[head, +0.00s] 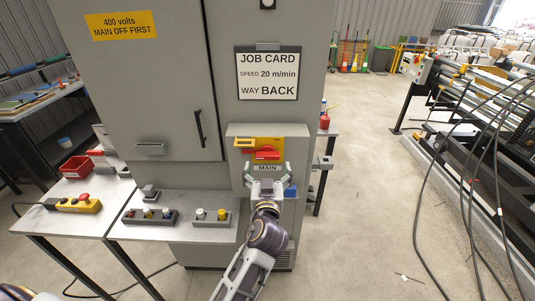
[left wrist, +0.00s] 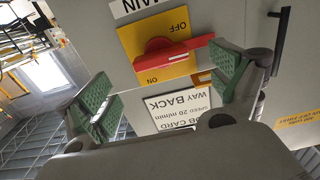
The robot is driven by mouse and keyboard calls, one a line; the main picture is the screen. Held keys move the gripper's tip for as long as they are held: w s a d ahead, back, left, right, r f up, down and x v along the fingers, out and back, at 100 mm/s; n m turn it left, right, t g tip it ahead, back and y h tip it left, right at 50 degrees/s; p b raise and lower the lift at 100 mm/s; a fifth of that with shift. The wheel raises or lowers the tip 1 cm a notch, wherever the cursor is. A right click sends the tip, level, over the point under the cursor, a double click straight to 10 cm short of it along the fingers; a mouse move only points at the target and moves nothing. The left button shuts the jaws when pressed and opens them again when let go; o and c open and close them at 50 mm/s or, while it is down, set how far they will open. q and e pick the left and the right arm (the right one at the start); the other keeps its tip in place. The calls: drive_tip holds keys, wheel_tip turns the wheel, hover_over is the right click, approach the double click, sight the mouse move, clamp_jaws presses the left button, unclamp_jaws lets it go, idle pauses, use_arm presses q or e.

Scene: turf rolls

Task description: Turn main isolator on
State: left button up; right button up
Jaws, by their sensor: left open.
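The main isolator is a red handle (head: 264,154) on a yellow plate (head: 238,142), on a grey box at the cabinet front. A MAIN label (head: 266,168) is below it. In the left wrist view, which shows it upside down, the red handle (left wrist: 165,52) lies roughly crosswise between the words OFF and ON on the yellow plate (left wrist: 128,38). My left gripper (head: 266,177) is open and empty, just in front of and below the handle. Its green-padded fingers (left wrist: 161,87) stand apart, with the handle in view beyond them. I see no contact. My right gripper is not in view.
The grey cabinet (head: 170,100) carries a job card (head: 267,73) and a yellow 400 volts sign (head: 121,25). A bench (head: 120,232) at left holds button boxes and a red bin (head: 76,167). Cables (head: 440,200) hang at right. The floor between is mostly clear.

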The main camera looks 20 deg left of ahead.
sight(268, 158)
use_arm(q)
drive_tip(key=p+x, duration=0.1)
drive_tip(key=x, duration=0.4)
drive_tip(key=shift+r+p, duration=0.15)
drive_tip(key=shift+p, duration=0.25)
drive_tip(key=shift+p+x, duration=0.3)
drive_tip(key=shift+x, duration=0.85)
drive_tip(key=c, duration=1)
